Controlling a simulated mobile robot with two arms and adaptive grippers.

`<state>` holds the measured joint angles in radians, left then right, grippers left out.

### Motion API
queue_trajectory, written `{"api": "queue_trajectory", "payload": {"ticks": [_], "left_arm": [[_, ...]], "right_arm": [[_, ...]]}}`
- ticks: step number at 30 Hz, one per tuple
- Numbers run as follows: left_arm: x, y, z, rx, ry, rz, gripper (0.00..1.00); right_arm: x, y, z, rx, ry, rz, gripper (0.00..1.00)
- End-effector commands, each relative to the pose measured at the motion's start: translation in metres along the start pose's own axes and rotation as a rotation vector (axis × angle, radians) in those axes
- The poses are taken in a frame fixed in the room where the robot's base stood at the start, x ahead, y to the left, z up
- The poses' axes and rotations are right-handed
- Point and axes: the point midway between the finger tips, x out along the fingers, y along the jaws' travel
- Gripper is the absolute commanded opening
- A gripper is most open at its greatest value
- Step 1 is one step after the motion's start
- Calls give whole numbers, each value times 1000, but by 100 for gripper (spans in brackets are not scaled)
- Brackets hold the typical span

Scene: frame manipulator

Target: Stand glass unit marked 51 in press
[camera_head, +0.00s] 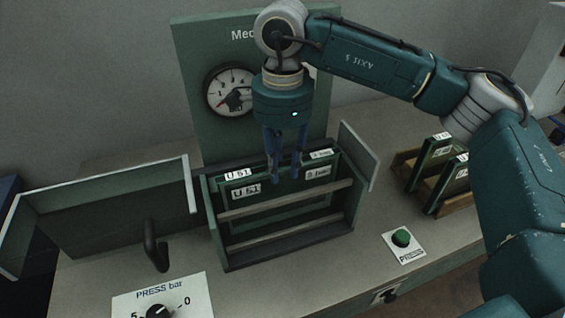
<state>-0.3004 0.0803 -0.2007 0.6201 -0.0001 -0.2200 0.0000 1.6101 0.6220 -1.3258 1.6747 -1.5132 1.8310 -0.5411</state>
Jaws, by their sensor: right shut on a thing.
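The glass unit marked "U 51" (292,197) stands upright in the press (262,258), behind its horizontal bars. Its white labels show at the top left and top right. My right gripper (285,174) comes down from above and is shut on the unit's top edge near the middle. The bars hide part of the unit, and I cannot tell whether its bottom edge touches the press floor. My left gripper is not in view.
A guard panel (100,220) with a black handle (153,246) is swung open at left. A gauge (230,92) sits behind the press. A green button (402,238) and a pressure dial (160,312) are in front. A wooden rack (455,204) holds other labelled units at right.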

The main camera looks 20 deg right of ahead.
Motion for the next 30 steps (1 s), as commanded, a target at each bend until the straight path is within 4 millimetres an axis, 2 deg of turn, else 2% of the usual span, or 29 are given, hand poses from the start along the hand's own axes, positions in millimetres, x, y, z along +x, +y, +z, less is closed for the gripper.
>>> {"api": "queue_trajectory", "payload": {"ticks": [26, 27, 30], "left_arm": [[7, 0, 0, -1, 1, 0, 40], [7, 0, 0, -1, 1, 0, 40], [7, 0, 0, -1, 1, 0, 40]], "right_arm": [[5, 0, 0, 0, -2, -2, 0], [5, 0, 0, 0, -1, -2, 30], [5, 0, 0, 0, -1, -1, 48]]}}
